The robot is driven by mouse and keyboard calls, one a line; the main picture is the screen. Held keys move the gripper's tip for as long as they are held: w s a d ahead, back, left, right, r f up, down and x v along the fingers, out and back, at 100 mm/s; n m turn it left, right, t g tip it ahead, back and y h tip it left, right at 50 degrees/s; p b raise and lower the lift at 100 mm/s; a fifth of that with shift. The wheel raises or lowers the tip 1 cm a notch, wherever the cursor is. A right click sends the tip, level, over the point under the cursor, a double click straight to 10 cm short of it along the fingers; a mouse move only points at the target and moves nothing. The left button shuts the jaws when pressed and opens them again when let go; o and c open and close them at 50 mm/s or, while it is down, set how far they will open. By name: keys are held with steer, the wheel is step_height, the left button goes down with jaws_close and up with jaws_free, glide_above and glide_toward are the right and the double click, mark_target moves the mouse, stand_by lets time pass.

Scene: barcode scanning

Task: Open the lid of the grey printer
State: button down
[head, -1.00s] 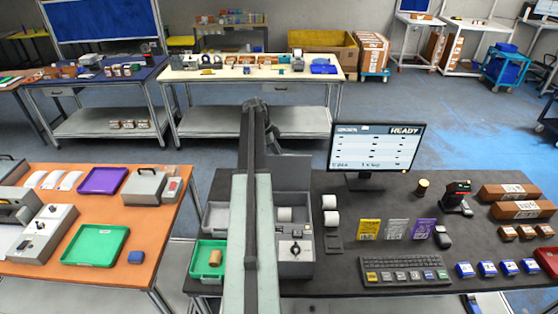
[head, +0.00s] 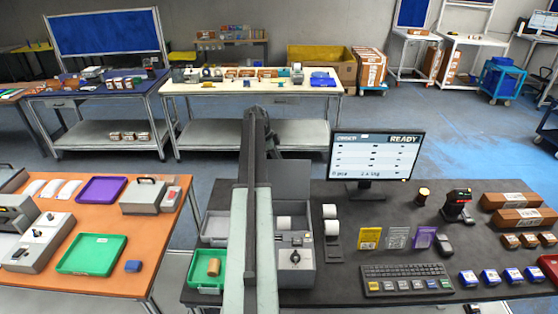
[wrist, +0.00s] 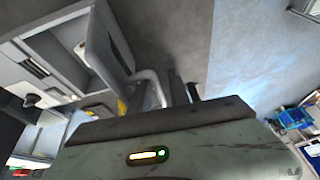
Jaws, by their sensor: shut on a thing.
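The grey printer (head: 297,258) stands on the dark table just right of my arm, with a white roll showing inside. Its grey lid (head: 290,172) is raised, standing up at the printer's back edge. In the wrist view the lid (wrist: 103,42) is a tilted panel with a bent, light handle (wrist: 151,80). My gripper (wrist: 178,92) is at this handle and shut on it; the exact contact is partly hidden by my wrist. In the head view my arm hides the fingertips and the printer's left part.
A monitor (head: 375,158), a keyboard (head: 407,279) and a black scanner (head: 457,205) stand to the right. A green tray (head: 206,283) is left of my arm. The orange table (head: 150,245) holds other grey machines and trays. Blue floor lies behind.

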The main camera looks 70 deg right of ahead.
steer(key=shift+w+d+f, duration=0.1)
steer(key=shift+w+d, duration=0.3)
steer(key=shift+w, duration=0.15)
steer(key=c, duration=1.5)
jaws_free()
steer(key=shift+d+f, duration=0.3)
steer(key=shift+r, duration=0.1)
steer(key=p+v, duration=0.7)
steer(key=shift+s+a+r+p, duration=0.15)
steer(key=shift+s+r+p, duration=0.1)
steer(key=shift+r+p, duration=0.1)
steer(key=shift+s, duration=0.1)
